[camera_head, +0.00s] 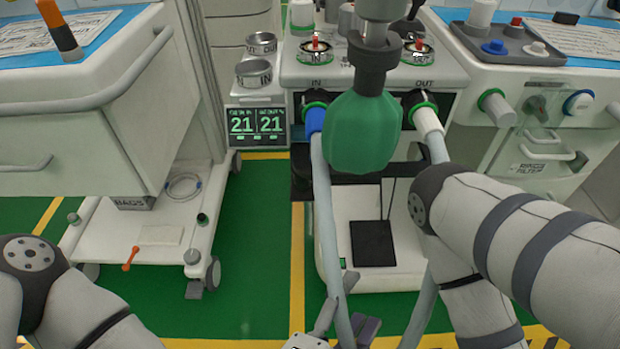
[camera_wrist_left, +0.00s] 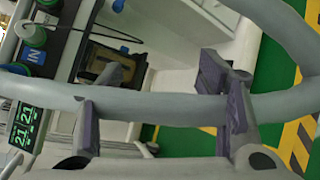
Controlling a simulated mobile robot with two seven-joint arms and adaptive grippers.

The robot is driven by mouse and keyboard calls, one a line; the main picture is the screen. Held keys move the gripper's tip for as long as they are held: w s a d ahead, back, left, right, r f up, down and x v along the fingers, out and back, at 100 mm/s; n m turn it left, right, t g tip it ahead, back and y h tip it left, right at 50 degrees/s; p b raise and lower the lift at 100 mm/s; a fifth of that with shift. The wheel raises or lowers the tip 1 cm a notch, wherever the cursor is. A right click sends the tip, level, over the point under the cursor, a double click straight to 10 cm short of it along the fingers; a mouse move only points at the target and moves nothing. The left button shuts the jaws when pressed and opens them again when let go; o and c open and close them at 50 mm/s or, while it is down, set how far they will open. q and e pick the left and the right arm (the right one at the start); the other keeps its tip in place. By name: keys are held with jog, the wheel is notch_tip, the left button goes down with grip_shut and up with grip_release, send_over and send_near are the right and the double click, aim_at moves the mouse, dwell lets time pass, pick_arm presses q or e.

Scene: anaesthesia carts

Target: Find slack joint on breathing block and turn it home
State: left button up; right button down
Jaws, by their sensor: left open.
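The breathing block (camera_head: 375,75) has an IN port with a blue collar (camera_head: 315,121) and an OUT port with a white collar (camera_head: 427,121). A grey hose (camera_head: 325,215) hangs from the blue collar. A green bag (camera_head: 362,132) hangs at the front middle between the ports. No joint looks clearly slack. My left gripper (camera_head: 343,322) is open, low by the IN hose. In the left wrist view, the hose (camera_wrist_left: 150,104) crosses the space between the fingers (camera_wrist_left: 150,98); touching cannot be told. The blue IN label (camera_wrist_left: 35,60) shows there too. My right gripper is outside the view.
A monitor reading 21 and 21 (camera_head: 256,122) stands left of the block. A white cart (camera_head: 90,125) is at left, another (camera_head: 540,70) at right with capped ports. My right arm crosses in front of the right cart. Green floor is clear between left cart and block.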

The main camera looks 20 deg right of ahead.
pick_arm(q)
jog(key=w+d+r+n+t+b, duration=0.2)
jog(key=w+r+n+t+b, duration=0.15)
jog(key=w+n+t, duration=0.3)
jog(key=n+t+y+b, duration=0.3)
jog(key=n+t+y, duration=0.25)
jog(key=n, duration=0.55)
send_near(317, 120)
notch_tip(317, 120, down, 3)
jog(key=w, duration=0.1)
jog(key=shift+m+h, duration=0.25)
jog(key=shift+h, duration=0.1)
jog(key=x, duration=1.2)
jog(key=c, duration=1.1)
jog(key=shift+c, duration=0.2)
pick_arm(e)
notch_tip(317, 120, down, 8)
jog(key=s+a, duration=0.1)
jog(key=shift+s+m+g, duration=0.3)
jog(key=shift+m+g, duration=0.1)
